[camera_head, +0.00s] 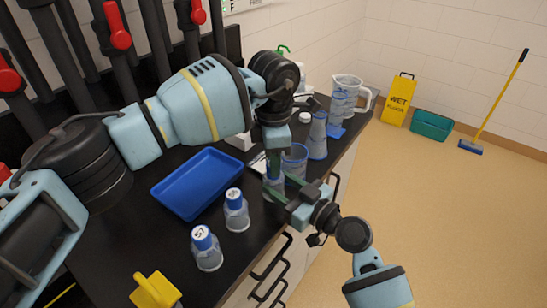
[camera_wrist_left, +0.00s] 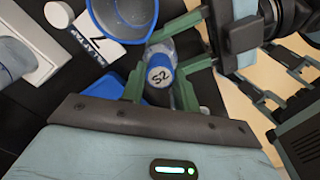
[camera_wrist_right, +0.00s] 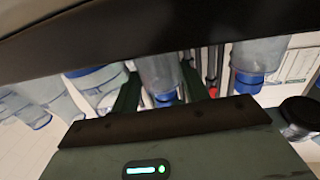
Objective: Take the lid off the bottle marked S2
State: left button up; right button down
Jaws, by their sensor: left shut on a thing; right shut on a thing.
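The S2 bottle (camera_head: 273,186) is clear and stands near the counter's front edge, partly hidden by both grippers. Its blue lid (camera_wrist_left: 160,74), with a white label marked S2, faces the left wrist camera. My left gripper (camera_wrist_left: 160,88) comes from above and is shut on the lid. My right gripper (camera_head: 280,190) comes from the front right and is shut on the bottle's body, which shows between its fingers in the right wrist view (camera_wrist_right: 160,72). I cannot tell whether the lid has a gap from the bottle.
Two blue-lidded bottles (camera_head: 208,250) (camera_head: 236,214) stand to the left, near a blue tray (camera_head: 178,207). A beaker (camera_head: 295,158) is close behind the grippers, with a flask (camera_head: 317,138) and jug (camera_head: 344,92) farther back. A yellow object (camera_head: 155,291) lies at the front.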

pick_arm(q)
jog(key=shift+r, duration=0.3)
dwell(0.6)
jog(key=shift+r, duration=0.75)
jog(key=shift+r, duration=0.1)
jog(key=shift+r, duration=2)
pick_arm(e)
jog(key=c, duration=0.7)
grip_release()
pick_arm(q)
jog(key=shift+f, duration=0.1)
pick_arm(e)
jog(key=shift+o, duration=0.2)
jog(key=shift+d, duration=0.1)
pick_arm(q)
jog(key=shift+g, duration=0.4)
notch_tip(320, 180, down, 6)
jog(key=shift+r+b, duration=0.1)
jog(key=shift+b, duration=1)
jog(key=shift+f, duration=0.25)
pick_arm(e)
jog(key=v, duration=1.2)
